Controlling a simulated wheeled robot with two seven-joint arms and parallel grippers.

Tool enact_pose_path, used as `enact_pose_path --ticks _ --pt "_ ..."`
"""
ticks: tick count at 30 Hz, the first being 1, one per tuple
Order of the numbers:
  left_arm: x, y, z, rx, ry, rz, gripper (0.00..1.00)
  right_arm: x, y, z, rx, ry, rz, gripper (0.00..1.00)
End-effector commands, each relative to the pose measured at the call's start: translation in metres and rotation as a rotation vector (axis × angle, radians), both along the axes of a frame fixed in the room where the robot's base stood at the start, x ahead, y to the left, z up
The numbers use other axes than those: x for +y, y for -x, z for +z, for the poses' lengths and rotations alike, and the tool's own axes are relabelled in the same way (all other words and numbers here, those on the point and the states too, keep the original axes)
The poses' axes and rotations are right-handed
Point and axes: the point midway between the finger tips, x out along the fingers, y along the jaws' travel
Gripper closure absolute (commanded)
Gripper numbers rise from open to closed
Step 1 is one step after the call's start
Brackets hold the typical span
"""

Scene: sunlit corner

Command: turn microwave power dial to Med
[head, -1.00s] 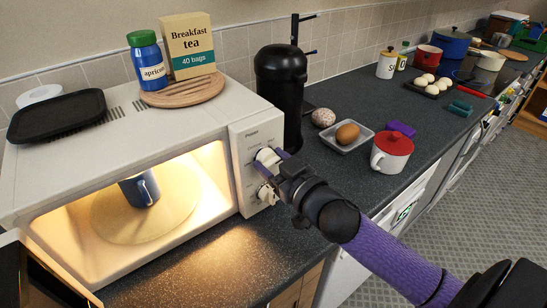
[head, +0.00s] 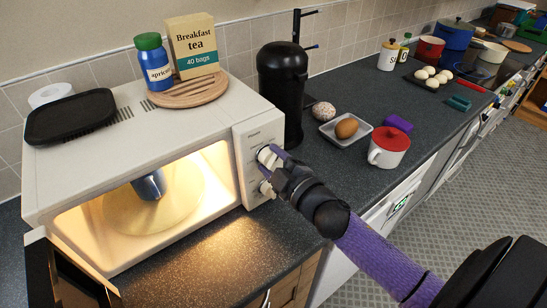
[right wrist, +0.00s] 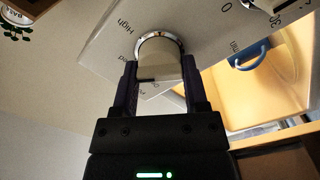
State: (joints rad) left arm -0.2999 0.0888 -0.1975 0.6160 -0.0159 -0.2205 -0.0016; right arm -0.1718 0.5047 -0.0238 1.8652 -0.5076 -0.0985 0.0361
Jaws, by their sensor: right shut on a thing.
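The white microwave (head: 185,120) stands on the counter at the left of the head view, with its door open and its inside lit. Its control panel carries two dials, one above the other. My right gripper (head: 273,164) is shut on the upper one, the power dial (head: 266,154). In the right wrist view the power dial (right wrist: 160,62) sits between the two fingers of the gripper (right wrist: 160,75). The label "High" and part of "Med" show left of it. Which label the dial points at is hard to tell. My left gripper is not in view.
The lower dial (head: 267,189) is close below my right gripper. A blue mug (head: 149,185) stands inside the microwave.

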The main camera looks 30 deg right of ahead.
Motion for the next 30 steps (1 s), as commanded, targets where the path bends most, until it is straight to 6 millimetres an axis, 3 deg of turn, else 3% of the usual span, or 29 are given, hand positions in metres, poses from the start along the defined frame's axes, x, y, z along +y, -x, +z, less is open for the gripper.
enact_pose_path --ticks 23,24,28,30 --pt "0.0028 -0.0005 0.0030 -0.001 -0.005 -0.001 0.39 0.0006 0.0001 -0.0008 -0.006 0.088 0.001 1.00" --pt "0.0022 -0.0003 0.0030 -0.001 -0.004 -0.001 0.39 0.0006 0.0001 -0.0008 -0.006 0.088 0.001 0.37" --pt "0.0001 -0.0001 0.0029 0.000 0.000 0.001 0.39 0.0005 0.0001 -0.0007 -0.006 0.088 0.001 0.09" --pt "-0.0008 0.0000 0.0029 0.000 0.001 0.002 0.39 0.0004 0.0000 -0.0006 -0.007 0.088 0.000 0.09"
